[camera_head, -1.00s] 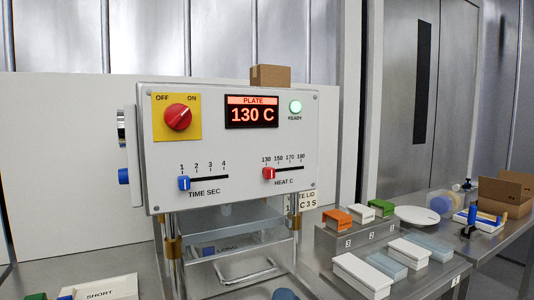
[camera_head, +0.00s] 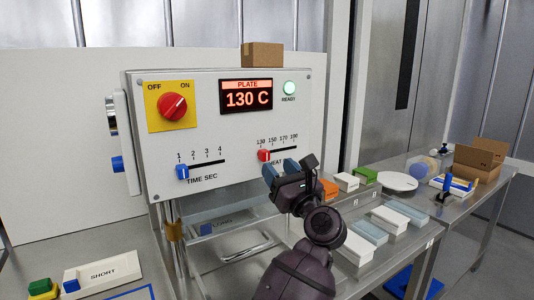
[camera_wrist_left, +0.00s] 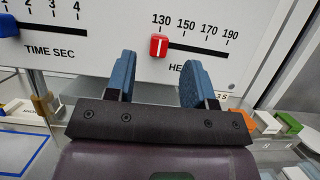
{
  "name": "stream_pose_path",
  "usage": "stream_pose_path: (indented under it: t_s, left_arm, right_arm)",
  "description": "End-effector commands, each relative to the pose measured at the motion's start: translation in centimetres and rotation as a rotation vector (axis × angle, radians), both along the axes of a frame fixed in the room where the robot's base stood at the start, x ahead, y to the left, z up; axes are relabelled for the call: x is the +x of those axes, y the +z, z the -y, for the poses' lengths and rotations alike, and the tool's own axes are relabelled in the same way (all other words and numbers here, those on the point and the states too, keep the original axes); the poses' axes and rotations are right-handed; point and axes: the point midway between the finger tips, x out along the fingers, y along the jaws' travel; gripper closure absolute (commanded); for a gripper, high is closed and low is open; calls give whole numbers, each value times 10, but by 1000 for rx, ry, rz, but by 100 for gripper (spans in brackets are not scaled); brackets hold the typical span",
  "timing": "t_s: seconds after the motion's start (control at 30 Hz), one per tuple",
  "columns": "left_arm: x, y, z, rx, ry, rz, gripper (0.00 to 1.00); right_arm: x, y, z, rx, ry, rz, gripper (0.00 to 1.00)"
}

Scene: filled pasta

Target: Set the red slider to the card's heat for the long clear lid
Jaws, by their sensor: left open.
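The red slider (camera_head: 264,155) sits at the 130 mark of the heat scale on the white control panel (camera_head: 215,140). It also shows at 130 in the left wrist view (camera_wrist_left: 158,46). My left gripper (camera_head: 289,167) is open and empty just below the slider. In the left wrist view its two blue fingers (camera_wrist_left: 158,76) stand apart, with the slider beyond and between them, not touching it. The display (camera_head: 247,95) reads 130 C. The card (camera_wrist_left: 222,95) is mostly hidden; only the end of its print, "3 S", shows in the left wrist view. My right gripper is out of view.
The blue time slider (camera_head: 182,172) stands at 1, left of the heat slider. Several white and pale blue blocks (camera_head: 391,220) lie on the right-hand table.

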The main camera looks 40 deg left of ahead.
Motion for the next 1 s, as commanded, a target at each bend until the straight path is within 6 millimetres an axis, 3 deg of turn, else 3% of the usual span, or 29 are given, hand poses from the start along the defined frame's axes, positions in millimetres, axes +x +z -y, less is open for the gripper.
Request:
stream_pose_path:
  t_s: [0.3,0.77,1.0]
  left_arm:
    - [15,18,-37,3,1,2,51]
    - [19,21,-46,2,0,0,51]
    - [19,21,-46,2,0,0,88]
  right_arm:
    - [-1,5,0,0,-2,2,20]
    - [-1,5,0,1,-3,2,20]
    - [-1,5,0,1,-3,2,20]
